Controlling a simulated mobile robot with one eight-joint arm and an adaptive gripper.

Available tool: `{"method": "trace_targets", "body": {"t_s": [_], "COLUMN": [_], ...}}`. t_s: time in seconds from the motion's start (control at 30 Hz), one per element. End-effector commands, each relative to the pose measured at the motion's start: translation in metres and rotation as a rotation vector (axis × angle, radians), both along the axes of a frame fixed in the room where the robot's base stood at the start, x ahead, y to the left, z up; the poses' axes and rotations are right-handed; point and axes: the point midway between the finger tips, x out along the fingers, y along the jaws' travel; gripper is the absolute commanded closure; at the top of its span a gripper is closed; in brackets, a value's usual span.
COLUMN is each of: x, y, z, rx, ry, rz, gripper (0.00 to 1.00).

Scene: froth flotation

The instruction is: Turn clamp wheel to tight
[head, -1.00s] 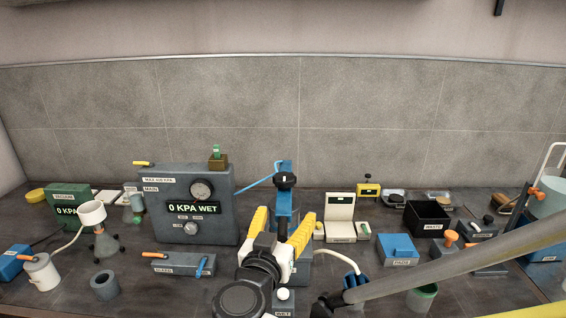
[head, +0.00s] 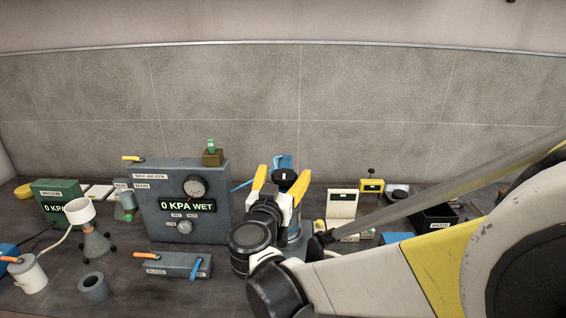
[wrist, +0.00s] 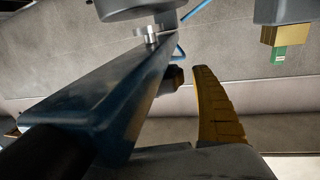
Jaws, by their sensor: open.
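The clamp wheel, seemingly the black round knob (head: 284,177), sits on top of the blue press frame (head: 287,160). My gripper (head: 280,184) is in front of it in the head view, open, its two yellow fingers apart and appearing to either side of the wheel. I cannot tell whether they touch it. In the wrist view, one yellow finger (wrist: 218,112) shows beside a blue beam (wrist: 100,105). The other finger cannot be made out there. The wheel's markings are not readable.
Left of my gripper stands a grey panel box (head: 160,205) reading 0 KPA WET, with a green-tagged block on top. A blue-levered grey block (head: 172,265) lies in front. White and yellow devices (head: 341,207) stand to the right. My arm hides much of the right bench.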

Motion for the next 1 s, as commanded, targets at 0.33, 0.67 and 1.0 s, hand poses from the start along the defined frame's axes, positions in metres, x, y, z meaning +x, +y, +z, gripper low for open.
{"method": "trace_targets", "body": {"t_s": [0.33, 0.67, 1.0], "x": [0.0049, 0.0047, 0.0050], "y": [-0.0010, -0.0008, 0.0006], "z": [0.0003, 0.0002, -0.0003], "rx": [0.000, 0.000, 0.000], "ry": [0.000, 0.000, 0.000], "rz": [0.001, -0.001, -0.097], "gripper": [0.24, 0.77, 0.77]}}
